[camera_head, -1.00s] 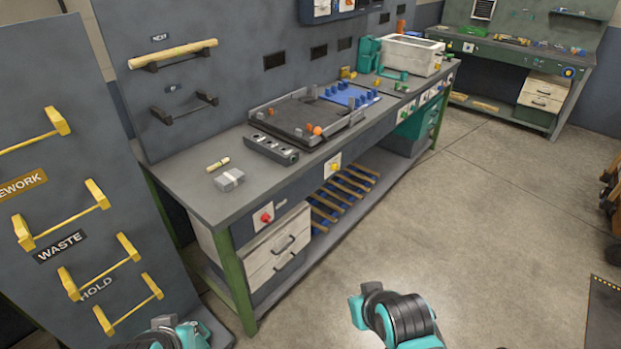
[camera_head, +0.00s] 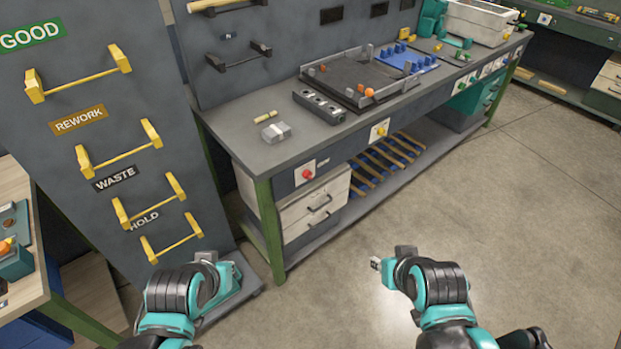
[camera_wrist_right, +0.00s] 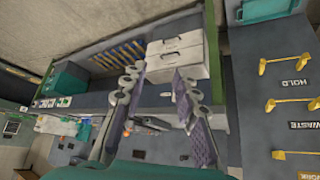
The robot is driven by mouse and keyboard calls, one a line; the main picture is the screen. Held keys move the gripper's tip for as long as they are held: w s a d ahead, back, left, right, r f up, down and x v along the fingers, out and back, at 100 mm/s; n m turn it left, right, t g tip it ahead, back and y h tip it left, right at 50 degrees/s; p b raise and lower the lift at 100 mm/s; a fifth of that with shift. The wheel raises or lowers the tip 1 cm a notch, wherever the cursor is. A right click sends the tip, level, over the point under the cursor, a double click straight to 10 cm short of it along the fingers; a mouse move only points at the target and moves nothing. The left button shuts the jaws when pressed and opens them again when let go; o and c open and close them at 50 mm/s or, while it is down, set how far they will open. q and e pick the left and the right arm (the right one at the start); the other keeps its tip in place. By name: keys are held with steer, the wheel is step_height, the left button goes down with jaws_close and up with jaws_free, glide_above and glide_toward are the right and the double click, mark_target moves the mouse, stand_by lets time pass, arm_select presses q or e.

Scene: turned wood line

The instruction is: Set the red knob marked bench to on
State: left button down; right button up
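The red knob (camera_head: 307,174) sits on a white plate on the bench's front face, above the white drawers (camera_head: 310,212). Its marking is too small to read. My right gripper (camera_head: 384,267) is low over the floor, in front of the bench and apart from the knob. In the right wrist view its two fingers (camera_wrist_right: 158,98) are spread, with nothing held between them. I cannot make out the knob clearly there. My left gripper (camera_head: 230,272) is low near the label board's foot, apart from the knob; its fingers are not clear.
A yellow knob (camera_head: 381,131) is further right on the bench front. The label board (camera_head: 150,205) with yellow handles stands left of the bench (camera_head: 255,160). A wooden table (camera_head: 38,275) is at far left. The floor (camera_head: 480,230) before the bench is clear.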

mark_target(311, 178)
steer(key=shift+o, duration=1)
steer(key=w+a+r+y, duration=0.1)
steer(key=w+a+y, duration=0.1)
steer(key=w, duration=0.5)
steer(key=w+a+y, duration=0.1)
steer(key=w+a, duration=0.3)
steer(key=w, duration=0.4)
steer(key=shift+a+r+n+t+y, duration=0.3)
steer(key=shift+a+r+t+y, duration=0.1)
steer(key=w+a+f+t+y, duration=0.1)
steer(key=w+a+f+y, duration=0.1)
steer(key=w, duration=0.5)
steer(key=w+a+f+t+y, duration=0.1)
steer(key=w+a+f, duration=0.1)
steer(key=w, duration=0.5)
steer(key=w+f+m+t+y+b, duration=0.1)
steer(key=w+f+t+y, duration=0.1)
steer(key=w+f, duration=0.5)
steer(key=w+f+t+y+b, duration=0.1)
steer(key=w+f+t+y, duration=0.15)
steer(key=f, duration=0.85)
steer(key=shift+h, duration=0.25)
steer(key=b+x, duration=0.1)
steer(key=x, duration=0.5)
steer(key=shift+w+a, duration=0.1)
steer(key=shift+w, duration=0.25)
steer(key=shift+w+a+r+b, duration=0.15)
steer(key=shift+w+a+b, duration=0.25)
steer(key=shift+w, duration=0.15)
steer(key=c, duration=1.2)
